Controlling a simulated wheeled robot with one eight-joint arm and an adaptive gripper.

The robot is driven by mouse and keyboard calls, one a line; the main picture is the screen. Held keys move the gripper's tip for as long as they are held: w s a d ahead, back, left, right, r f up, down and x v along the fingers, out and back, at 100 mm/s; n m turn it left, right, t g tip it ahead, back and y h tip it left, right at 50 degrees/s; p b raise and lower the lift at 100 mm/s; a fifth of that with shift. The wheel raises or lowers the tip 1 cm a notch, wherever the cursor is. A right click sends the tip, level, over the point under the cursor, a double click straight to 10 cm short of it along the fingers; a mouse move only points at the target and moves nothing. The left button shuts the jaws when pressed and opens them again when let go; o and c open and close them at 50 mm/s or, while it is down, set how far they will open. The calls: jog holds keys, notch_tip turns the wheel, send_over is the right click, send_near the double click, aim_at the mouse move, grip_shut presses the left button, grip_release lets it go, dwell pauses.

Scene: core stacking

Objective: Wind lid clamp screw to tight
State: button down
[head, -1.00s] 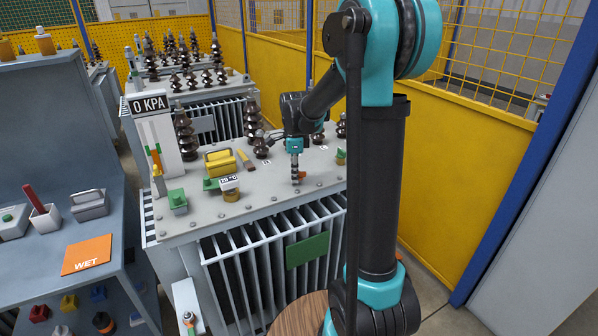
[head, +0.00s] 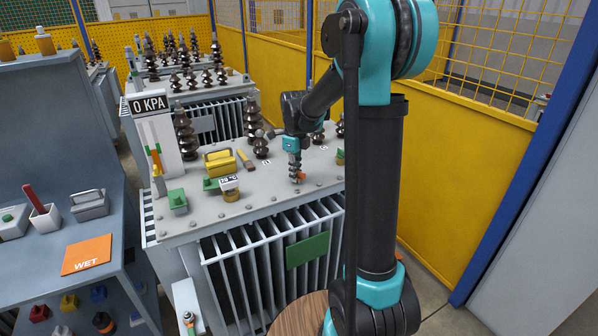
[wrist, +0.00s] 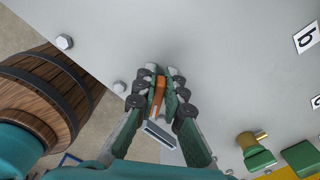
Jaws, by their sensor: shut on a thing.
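The lid clamp screw, an orange piece (wrist: 158,88), stands near the front edge of the grey tank lid (wrist: 220,50). In the head view its orange part (head: 302,176) shows beside my fingers at the lid's right front. My gripper (wrist: 158,92) is shut on it, with the dark jointed fingers on either side. In the head view my gripper (head: 296,176) points down onto the lid. The screw's lower part is hidden by the fingers, and I cannot tell how tight it is.
A small gauge with a white readout (head: 229,182) stands on the lid, left of my gripper. Bolts (wrist: 64,42) line the lid edge. A wooden barrel (wrist: 82,95) stands below.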

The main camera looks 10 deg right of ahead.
jog(key=m, duration=0.4)
jog(key=shift+w+d+m, duration=0.25)
jog(key=shift+m, duration=0.15)
jog(key=c, duration=1.5)
grip_release()
jog(key=shift+c, duration=0.2)
notch_tip(320, 180, up, 12)
jog(key=shift+c, duration=0.5)
